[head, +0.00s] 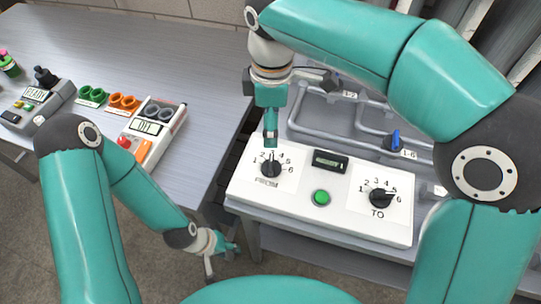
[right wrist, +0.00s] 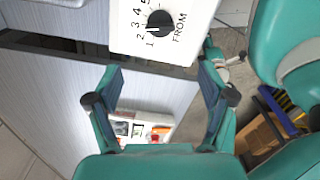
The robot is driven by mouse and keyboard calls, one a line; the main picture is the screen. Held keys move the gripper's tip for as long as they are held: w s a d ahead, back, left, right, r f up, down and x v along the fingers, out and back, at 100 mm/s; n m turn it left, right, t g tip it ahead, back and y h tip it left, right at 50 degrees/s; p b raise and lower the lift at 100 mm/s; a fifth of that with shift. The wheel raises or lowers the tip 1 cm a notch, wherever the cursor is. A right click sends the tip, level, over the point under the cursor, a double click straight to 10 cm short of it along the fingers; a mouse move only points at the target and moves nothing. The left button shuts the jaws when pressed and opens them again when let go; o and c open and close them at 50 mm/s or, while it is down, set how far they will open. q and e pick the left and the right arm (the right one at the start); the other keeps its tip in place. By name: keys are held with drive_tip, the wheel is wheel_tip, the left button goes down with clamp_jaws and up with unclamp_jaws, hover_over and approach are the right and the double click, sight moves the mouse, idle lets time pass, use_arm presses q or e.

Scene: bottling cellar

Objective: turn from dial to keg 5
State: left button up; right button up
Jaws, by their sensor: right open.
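The from dial (head: 271,168) is a black knob on the left of a white panel, numbered 1 to 6; it also shows in the right wrist view (right wrist: 160,24). Its exact setting is too small to read surely; it looks near 3. The to dial (head: 381,197) is a similar knob at the panel's right. My right gripper (head: 270,142) hangs just above the from dial, apparently not touching it. In the right wrist view its fingers (right wrist: 160,82) are spread and empty, with the dial beyond. My left gripper (head: 226,244) is low, left of the panel's front; its opening is unclear.
The panel (head: 300,215) also bears a green button (head: 321,197) and a small display (head: 329,161). Grey pipes with a blue valve handle (head: 393,140) run behind it. The left table (head: 190,60) holds small devices and green and orange rings.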

sight(271, 161)
wheel_tip(271, 161, down, 14)
drive_tip(key=shift+f+b, duration=0.1)
drive_tip(key=shift+b, duration=0.25)
drive_tip(key=c, duration=0.9)
drive_tip(key=shift+a, duration=0.2)
drive_tip(key=shift+c, duration=1.3)
drive_tip(key=shift+w+d, duration=0.1)
drive_tip(key=shift+d, duration=0.05)
